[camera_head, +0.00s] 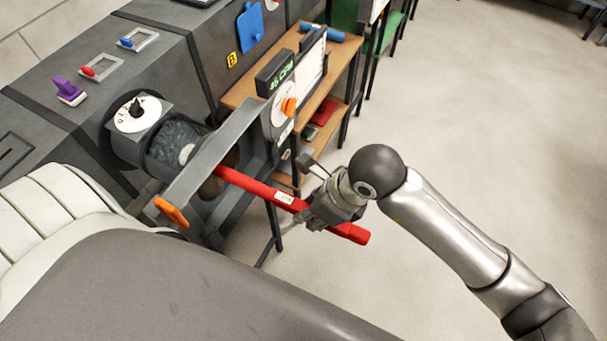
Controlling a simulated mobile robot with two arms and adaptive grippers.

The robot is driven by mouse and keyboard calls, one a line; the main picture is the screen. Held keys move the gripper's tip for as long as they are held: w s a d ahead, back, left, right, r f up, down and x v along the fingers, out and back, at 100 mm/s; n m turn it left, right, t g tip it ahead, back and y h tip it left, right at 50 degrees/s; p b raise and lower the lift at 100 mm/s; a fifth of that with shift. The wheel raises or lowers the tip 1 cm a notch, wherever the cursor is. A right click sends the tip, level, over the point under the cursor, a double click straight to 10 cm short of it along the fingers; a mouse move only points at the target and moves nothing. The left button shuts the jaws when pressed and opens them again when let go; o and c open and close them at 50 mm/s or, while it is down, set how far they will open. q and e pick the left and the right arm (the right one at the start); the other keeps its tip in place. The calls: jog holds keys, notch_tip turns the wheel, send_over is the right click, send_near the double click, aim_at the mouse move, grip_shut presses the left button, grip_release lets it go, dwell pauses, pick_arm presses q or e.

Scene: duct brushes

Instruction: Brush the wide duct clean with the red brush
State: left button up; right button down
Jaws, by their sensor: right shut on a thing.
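The red brush's handle (255,187) is a long red rod with a small white label. My right gripper (318,210) is shut on the rod near its right end, which sticks out past the jaws. The rod's left end runs into the round opening of the duct (176,138), behind a grey frame. Grey bristles or dust and a pale round patch show inside the clear-looking duct section; I cannot tell the brush head apart from them. My left gripper is not in view.
A grey bracket (215,155) with orange handles stands before the duct. A dial (137,112) and a display unit (278,80) sit beside it. A wooden shelf table (335,72) stands behind. The floor at the right is clear.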

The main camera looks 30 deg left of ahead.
aim_at(352, 229)
jog(key=d+b, duration=0.1)
jog(key=d, duration=0.6)
jog(key=shift+w+d, duration=0.15)
jog(key=shift+d, duration=0.25)
jog(key=d+b, duration=0.1)
jog(key=d, duration=0.5)
jog(key=shift+d, duration=0.15)
jog(key=shift+w, duration=0.1)
jog(key=a+b, duration=0.1)
jog(key=a, duration=0.4)
jog(key=a+b, duration=0.2)
jog(key=a, duration=0.3)
jog(key=a+b, duration=0.2)
jog(key=a, duration=0.3)
jog(key=shift+s+a, duration=0.25)
jog(key=shift+a+b, duration=0.4)
jog(key=shift+a, duration=0.3)
jog(key=shift+d, duration=0.1)
